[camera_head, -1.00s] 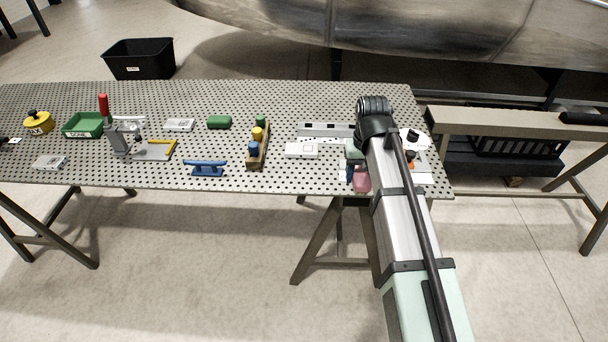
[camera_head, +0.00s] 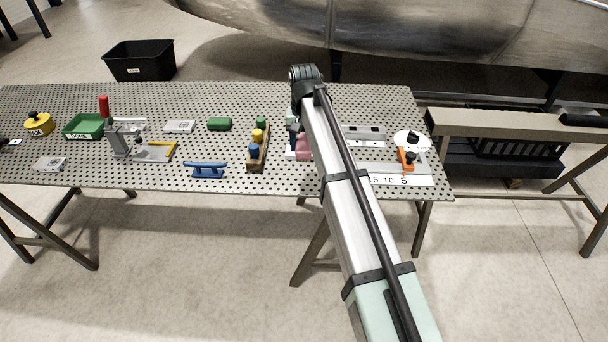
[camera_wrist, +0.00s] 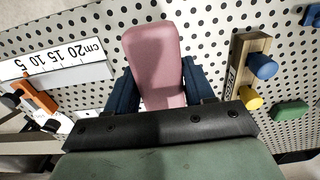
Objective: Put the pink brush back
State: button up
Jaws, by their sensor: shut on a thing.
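The pink brush (camera_wrist: 155,60) is between the dark blue fingers of my gripper (camera_wrist: 160,85), which is shut on it. In the head view, the pink brush (camera_head: 303,147) shows beside my arm, over the perforated table, with my gripper (camera_head: 296,142) partly hidden by the arm. A wooden block (camera_head: 252,167) with blue, yellow and green pieces stands on the table just left of the brush. In the wrist view the wooden block (camera_wrist: 247,44) is to the right, apart from the brush, with a label on its side. Whether the brush touches the table cannot be told.
A ruler plate (camera_head: 412,181), an orange clamp (camera_head: 404,158) and a slotted metal bar (camera_head: 365,135) lie to the right. A blue handle (camera_head: 205,168), a green cylinder (camera_head: 219,124), a toggle clamp (camera_head: 124,138) and a green tray (camera_head: 84,127) are to the left. Bare table lies between them.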

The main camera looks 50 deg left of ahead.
aim_at(304, 177)
jog(key=shift+f, duration=4.95)
jog(key=shift+f, duration=0.1)
jog(key=o, duration=1.2)
notch_tip(304, 177, up, 12)
jog(key=shift+r, duration=0.15)
